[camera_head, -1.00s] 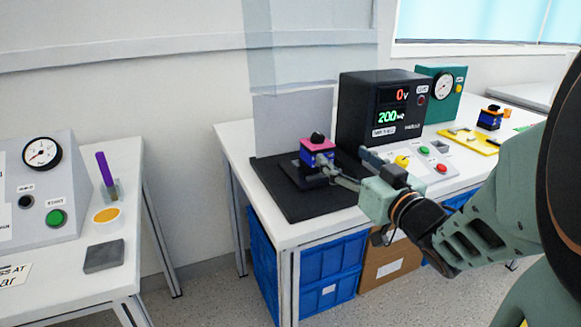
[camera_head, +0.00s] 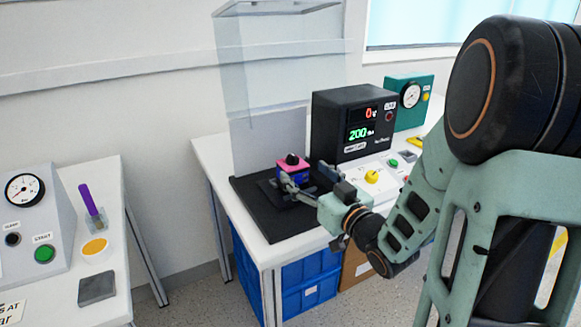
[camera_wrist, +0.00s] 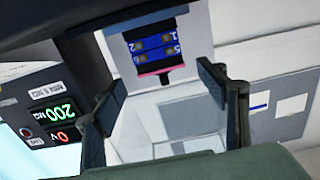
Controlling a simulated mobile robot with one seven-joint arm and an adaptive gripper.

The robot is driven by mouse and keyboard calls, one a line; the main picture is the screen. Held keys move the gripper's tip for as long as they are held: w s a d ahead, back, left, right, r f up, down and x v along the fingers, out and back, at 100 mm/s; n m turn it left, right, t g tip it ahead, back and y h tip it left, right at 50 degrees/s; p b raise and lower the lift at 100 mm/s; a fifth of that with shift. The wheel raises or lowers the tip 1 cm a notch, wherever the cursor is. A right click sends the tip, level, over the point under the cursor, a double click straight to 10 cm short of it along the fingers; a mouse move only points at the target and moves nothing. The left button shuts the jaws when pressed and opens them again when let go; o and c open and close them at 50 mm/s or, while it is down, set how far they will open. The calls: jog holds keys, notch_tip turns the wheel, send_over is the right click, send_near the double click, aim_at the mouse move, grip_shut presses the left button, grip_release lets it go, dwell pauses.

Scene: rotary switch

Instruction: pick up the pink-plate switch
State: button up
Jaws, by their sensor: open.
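The pink-plate switch (camera_head: 295,163) stands upright on a black fixture (camera_head: 262,208) on the white table. It has a blue body, a pink top plate and a dark knob. My gripper (camera_head: 304,178) is open at its near side, with its fingers reaching toward it; the fingers partly cover the body in the head view. In the wrist view, the switch (camera_wrist: 155,46) appears upside down, showing its numbered blue side and pink plate edge. It lies beyond the open fingertips (camera_wrist: 163,88) and between them sideways. I see no grip on it.
A black meter box (camera_head: 346,122) stands behind, right of the fixture. A panel with a yellow knob (camera_head: 372,177) sits close to my gripper's right. A clear shield (camera_head: 275,65) rises above the fixture. Another table with a purple-handled tool (camera_head: 88,199) is at left.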

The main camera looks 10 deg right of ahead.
aim_at(296, 165)
jog(key=b+x, duration=0.1)
jog(key=x, duration=0.5)
jog(key=shift+w+a, duration=0.2)
jog(key=shift+w, duration=0.1)
jog(key=c, duration=1.5)
jog(key=shift+c, duration=0.2)
